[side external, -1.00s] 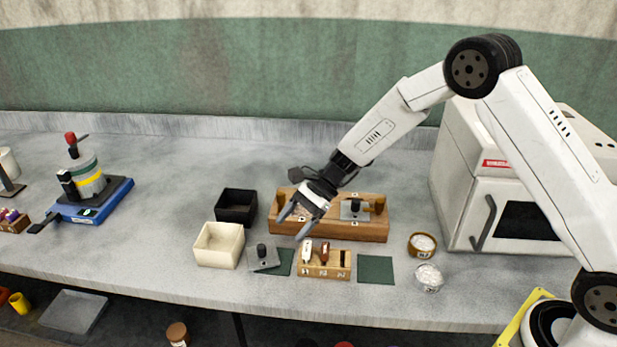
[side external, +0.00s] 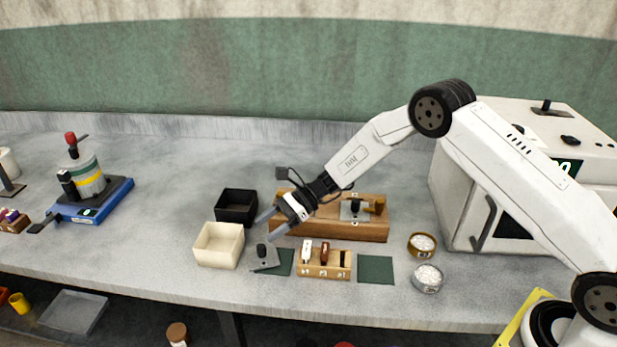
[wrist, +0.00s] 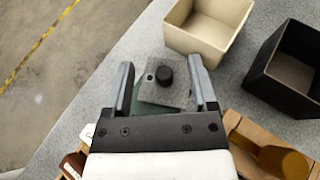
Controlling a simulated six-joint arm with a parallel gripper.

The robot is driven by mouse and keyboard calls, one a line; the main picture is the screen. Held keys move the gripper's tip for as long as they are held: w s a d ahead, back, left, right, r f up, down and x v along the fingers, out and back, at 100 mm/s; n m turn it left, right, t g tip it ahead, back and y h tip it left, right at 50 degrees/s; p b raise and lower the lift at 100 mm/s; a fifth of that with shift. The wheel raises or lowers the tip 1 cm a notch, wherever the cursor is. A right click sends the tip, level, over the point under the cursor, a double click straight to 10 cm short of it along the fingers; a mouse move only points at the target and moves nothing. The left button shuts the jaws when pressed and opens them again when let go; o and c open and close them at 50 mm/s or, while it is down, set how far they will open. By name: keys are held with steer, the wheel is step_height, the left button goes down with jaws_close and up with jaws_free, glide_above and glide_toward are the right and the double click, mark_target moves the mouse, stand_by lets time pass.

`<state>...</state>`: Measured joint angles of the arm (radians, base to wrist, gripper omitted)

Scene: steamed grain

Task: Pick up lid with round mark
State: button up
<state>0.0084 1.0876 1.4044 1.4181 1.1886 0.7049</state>
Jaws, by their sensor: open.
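A grey square lid (side external: 266,263) with a black knob lies partly on a dark green mat (side external: 285,262) near the front of the bench. In the wrist view this lid (wrist: 160,97) shows a small round mark beside its knob. My gripper (side external: 265,228) is open and empty, above and slightly behind the lid. In the wrist view the lid and knob lie between my two fingers (wrist: 162,68), seen beyond them. A second grey lid (side external: 347,213) with a black knob sits on the wooden rack (side external: 340,231); its mark is too small to tell.
A cream box (side external: 220,262) and a black box (side external: 236,224) stand left of my gripper. A small wooden holder (side external: 324,271) with tools is right of the lid. Another green mat (side external: 376,270) and two bowls of white grain (side external: 422,244) are farther right.

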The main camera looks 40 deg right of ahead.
mark_target(263, 245)
steer(key=shift+f, duration=0.35)
steer(key=shift+f, duration=0.9)
step_height(263, 245, down, 2)
steer(key=shift+x, duration=1)
steer(key=shift+a, duration=0.5)
jaws_close()
